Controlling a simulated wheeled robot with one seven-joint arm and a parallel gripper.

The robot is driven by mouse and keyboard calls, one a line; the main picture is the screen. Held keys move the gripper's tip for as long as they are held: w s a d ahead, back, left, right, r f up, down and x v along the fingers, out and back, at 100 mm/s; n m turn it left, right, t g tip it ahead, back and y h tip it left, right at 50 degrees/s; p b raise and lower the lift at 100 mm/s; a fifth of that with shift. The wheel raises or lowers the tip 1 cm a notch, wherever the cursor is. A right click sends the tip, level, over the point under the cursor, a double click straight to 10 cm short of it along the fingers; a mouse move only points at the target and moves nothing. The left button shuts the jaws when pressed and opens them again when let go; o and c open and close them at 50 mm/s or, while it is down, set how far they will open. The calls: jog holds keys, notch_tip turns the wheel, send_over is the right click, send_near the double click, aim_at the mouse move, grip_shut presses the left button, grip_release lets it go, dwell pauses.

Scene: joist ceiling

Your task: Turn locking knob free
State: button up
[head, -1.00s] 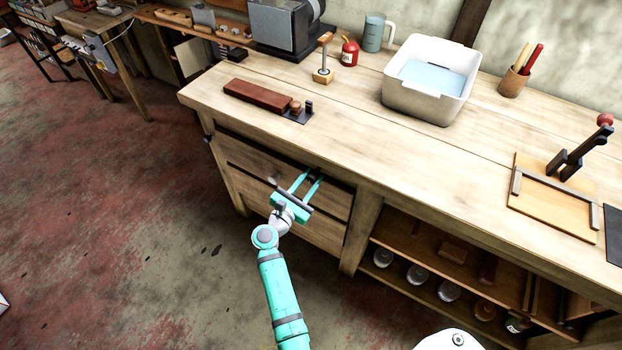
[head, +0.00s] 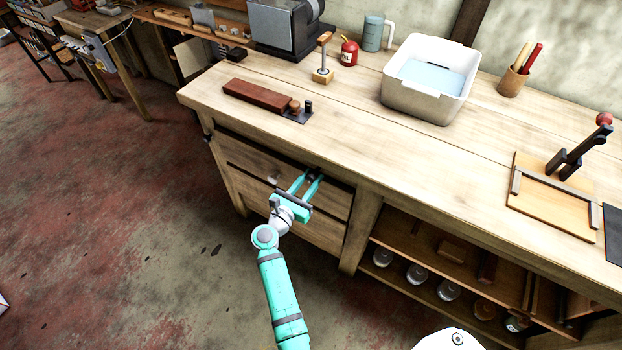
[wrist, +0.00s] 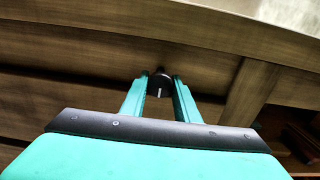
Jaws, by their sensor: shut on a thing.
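The locking knob (wrist: 160,86) is a small dark round knob with a pale line on its face. It sits on the front of the bench's upper drawer (head: 258,160), below the top edge. My gripper (wrist: 160,80) has its two teal fingers on either side of the knob and is shut on it. In the wrist view the pale line points roughly up and down. In the head view my gripper (head: 312,178) reaches the drawer front from below, and the knob is mostly hidden between the fingertips.
The wooden bench top (head: 350,130) overhangs just above my gripper. A white basin of water (head: 425,100) and a reddish block (head: 258,95) stand on it. Open shelves (head: 430,255) with jars lie to the right. The floor (head: 130,220) at left is clear.

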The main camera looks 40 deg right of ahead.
jog(key=o, duration=1)
jog(key=v, duration=1)
jog(key=shift+s+a, duration=0.2)
jog(key=shift+a, duration=0.15)
